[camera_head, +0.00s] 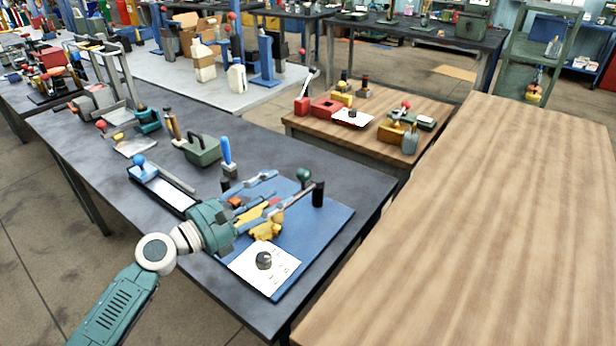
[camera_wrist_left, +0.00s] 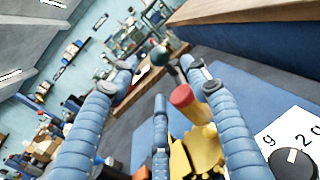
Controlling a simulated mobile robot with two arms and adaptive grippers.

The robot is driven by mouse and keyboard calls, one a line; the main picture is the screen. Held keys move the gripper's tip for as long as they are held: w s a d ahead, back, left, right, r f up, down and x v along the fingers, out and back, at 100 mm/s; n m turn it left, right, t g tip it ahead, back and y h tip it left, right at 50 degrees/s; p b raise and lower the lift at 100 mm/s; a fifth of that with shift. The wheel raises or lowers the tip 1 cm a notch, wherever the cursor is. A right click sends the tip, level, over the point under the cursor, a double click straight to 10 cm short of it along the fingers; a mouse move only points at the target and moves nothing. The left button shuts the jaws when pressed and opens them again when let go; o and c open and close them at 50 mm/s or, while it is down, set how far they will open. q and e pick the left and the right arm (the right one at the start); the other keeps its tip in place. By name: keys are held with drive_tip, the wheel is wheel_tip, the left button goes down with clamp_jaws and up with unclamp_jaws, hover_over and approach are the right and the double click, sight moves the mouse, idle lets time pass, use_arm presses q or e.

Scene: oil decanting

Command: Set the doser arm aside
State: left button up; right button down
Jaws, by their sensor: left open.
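My left gripper (camera_head: 284,184) is open, its fingers reaching over the blue mat (camera_head: 335,222) on the dark table. A green ball knob (camera_head: 303,175) shows just beyond the fingertips; I cannot tell for sure that it belongs to the doser arm. In the left wrist view, the green knob (camera_wrist_left: 169,52) lies between and beyond the spread fingers (camera_wrist_left: 159,66), with no grip on it visible. A yellow body (camera_wrist_left: 203,150) with a red knob (camera_wrist_left: 183,96) sits below them. The yellow body (camera_head: 266,229) is partly hidden by the gripper in the head view. My right gripper is not in view.
A white panel with a dark dial (camera_head: 264,260) lies at the mat's front. A black cylinder (camera_head: 318,194) stands near the green knob. A green box (camera_head: 203,151) and a blue-handled tool (camera_head: 226,152) stand behind. The wooden table (camera_head: 490,220) at right is bare.

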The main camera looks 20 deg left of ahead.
sight(298, 177)
use_arm(q)
drive_tip(key=p+x, duration=0.1)
drive_tip(key=x, duration=0.7)
drive_tip(key=shift+w+d+r+p, duration=0.15)
drive_tip(key=shift+w+r+p, duration=0.05)
drive_tip(key=shift+w+p, duration=0.15)
drive_tip(key=shift+w+d+f, duration=0.1)
drive_tip(key=shift+w+d, duration=0.25)
drive_tip(key=shift+w, duration=0.1)
clamp_jaws()
